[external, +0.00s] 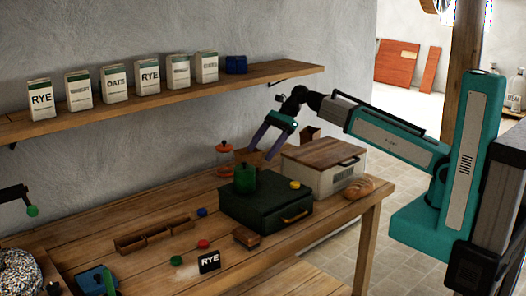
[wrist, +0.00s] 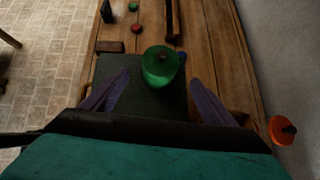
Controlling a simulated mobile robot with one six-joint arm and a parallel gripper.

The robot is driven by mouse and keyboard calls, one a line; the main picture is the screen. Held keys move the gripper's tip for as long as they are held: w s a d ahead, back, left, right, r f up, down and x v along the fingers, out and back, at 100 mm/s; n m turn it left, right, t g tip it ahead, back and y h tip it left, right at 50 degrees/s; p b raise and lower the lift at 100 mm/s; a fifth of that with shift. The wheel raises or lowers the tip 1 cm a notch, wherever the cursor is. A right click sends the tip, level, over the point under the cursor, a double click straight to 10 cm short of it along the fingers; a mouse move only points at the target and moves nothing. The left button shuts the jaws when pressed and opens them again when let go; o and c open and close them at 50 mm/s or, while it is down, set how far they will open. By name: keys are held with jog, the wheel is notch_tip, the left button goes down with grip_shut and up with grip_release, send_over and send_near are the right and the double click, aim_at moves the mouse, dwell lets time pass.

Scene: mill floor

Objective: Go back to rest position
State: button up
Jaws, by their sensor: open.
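My gripper (external: 266,145) is open and empty, raised above the back of the workbench. In the external view its fingers point down and left, above and to the right of a green lidded canister (external: 244,179). The canister stands upright on a dark green case (external: 262,207). In the wrist view my gripper (wrist: 158,98) has its fingers spread wide. The canister (wrist: 159,68) shows beyond and between them, apart from both. My arm reaches in from its teal column at the right.
A wood-lidded box (external: 312,178), a bread loaf (external: 359,188) and an orange canister (external: 224,150) stand near the case. A shelf (external: 270,76) with several labelled bags runs along the wall. A RYE sign (external: 209,262) and a divided wooden tray (external: 152,236) are on the bench (external: 330,223).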

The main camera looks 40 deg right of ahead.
aim_at(246, 163)
jog(key=p+x, duration=0.2)
jog(key=x, duration=0.8)
jog(key=shift+a+f, duration=0.3)
jog(key=shift+f, duration=0.3)
jog(key=shift+w+r+b, duration=0.1)
jog(key=shift+r+b, duration=0.3)
jog(key=shift+r, duration=1.6)
jog(key=shift+d, duration=0.1)
